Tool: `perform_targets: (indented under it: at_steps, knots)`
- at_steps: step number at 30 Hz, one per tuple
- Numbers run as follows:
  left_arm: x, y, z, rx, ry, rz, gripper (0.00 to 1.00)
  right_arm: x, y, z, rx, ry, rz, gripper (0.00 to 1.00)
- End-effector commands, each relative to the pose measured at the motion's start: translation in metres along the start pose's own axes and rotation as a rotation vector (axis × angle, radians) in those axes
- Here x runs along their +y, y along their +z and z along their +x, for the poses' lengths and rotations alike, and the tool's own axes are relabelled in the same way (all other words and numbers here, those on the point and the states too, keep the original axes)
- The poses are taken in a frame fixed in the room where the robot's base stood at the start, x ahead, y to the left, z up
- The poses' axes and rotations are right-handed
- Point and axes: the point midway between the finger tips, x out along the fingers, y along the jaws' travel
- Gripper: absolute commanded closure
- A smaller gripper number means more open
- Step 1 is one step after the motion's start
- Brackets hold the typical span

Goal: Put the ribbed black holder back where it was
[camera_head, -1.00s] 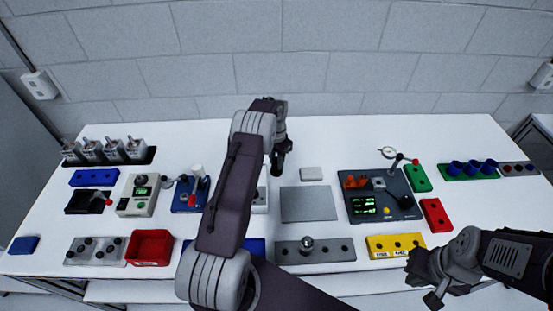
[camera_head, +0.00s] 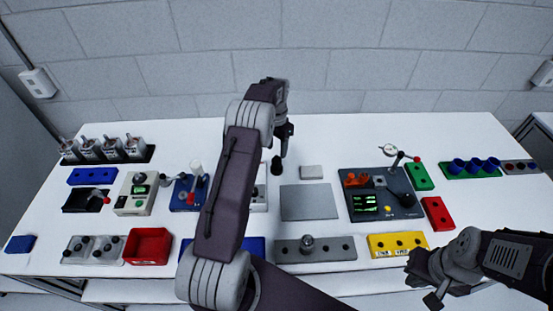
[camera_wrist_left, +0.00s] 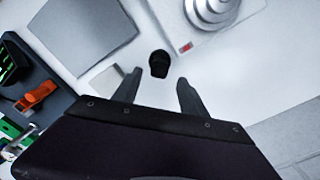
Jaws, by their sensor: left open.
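The black holder (camera_head: 277,166) stands on the white table, left of the grey flat plate (camera_head: 310,202). In the left wrist view the holder (camera_wrist_left: 159,63) is a small dark piece just beyond my fingertips; its ribs are hard to make out. My left gripper (camera_head: 286,143) is above and slightly behind the holder in the head view. In the left wrist view the left gripper (camera_wrist_left: 157,86) is open, its fingers apart and nothing between them. My right gripper (camera_head: 428,282) hangs at the lower right, away from the holder; its jaws are unclear.
A white device with a round metal part (camera_wrist_left: 212,8) stands beside the holder, mostly hidden by my left arm in the head view. A small light block (camera_head: 311,172) lies right of the holder. A dark gauge station (camera_head: 378,210) is further right. Bare table lies behind.

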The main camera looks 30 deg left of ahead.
Motion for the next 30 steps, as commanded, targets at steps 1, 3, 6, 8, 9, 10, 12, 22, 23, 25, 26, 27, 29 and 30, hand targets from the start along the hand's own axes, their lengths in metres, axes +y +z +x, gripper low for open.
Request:
perform_targets:
  at_steps: [1,3,6,8,9,10,12,22,23,25,26,27,29,30]
  knots:
    - [-0.001,-0.001,-0.011,0.004,-0.003,0.000,0.50,0.000,0.001,0.005,0.000,0.000,0.000,1.00]
    - [-0.001,-0.001,-0.028,0.003,-0.002,0.000,0.50,0.000,0.001,0.006,0.000,0.000,0.000,1.00]
    - [0.000,0.000,-0.046,0.001,-0.001,0.000,0.50,0.000,0.001,0.006,0.000,0.000,0.000,1.00]
    - [0.000,0.000,-0.053,0.001,-0.001,0.000,0.50,0.000,0.001,0.006,0.000,0.000,0.000,1.00]
    - [0.000,0.000,-0.056,0.000,0.000,0.000,0.50,0.000,0.001,0.006,0.000,0.000,0.000,1.00]
    - [0.000,0.000,-0.057,0.000,0.000,0.000,0.50,0.000,0.001,0.006,0.000,0.000,0.000,1.00]
    - [0.000,0.000,-0.059,-0.001,0.001,0.000,0.50,0.000,0.001,0.006,0.000,0.000,0.000,1.00]
    - [0.080,0.034,-0.071,0.036,-0.003,-0.076,0.50,0.000,0.001,0.006,0.000,0.000,0.000,1.00]
    - [0.093,0.044,-0.071,0.044,-0.004,-0.091,0.50,0.000,0.001,0.006,0.000,0.000,0.000,1.00]
    - [0.124,0.073,-0.069,0.058,-0.003,-0.128,0.50,0.000,0.001,0.006,0.000,0.000,0.000,1.00]
    - [0.137,0.087,-0.067,0.065,-0.002,-0.143,0.50,0.000,0.001,0.006,0.000,0.000,0.000,1.00]
    - [0.152,0.107,-0.064,0.072,-0.001,-0.163,0.50,0.000,0.001,0.006,0.000,0.000,0.000,1.00]
    - [0.172,0.136,-0.059,0.084,0.001,-0.190,0.50,0.000,0.001,0.006,0.000,0.000,0.000,1.00]
    - [0.182,0.154,-0.055,0.090,0.002,-0.207,0.50,0.000,0.001,0.006,0.000,0.000,0.000,1.00]
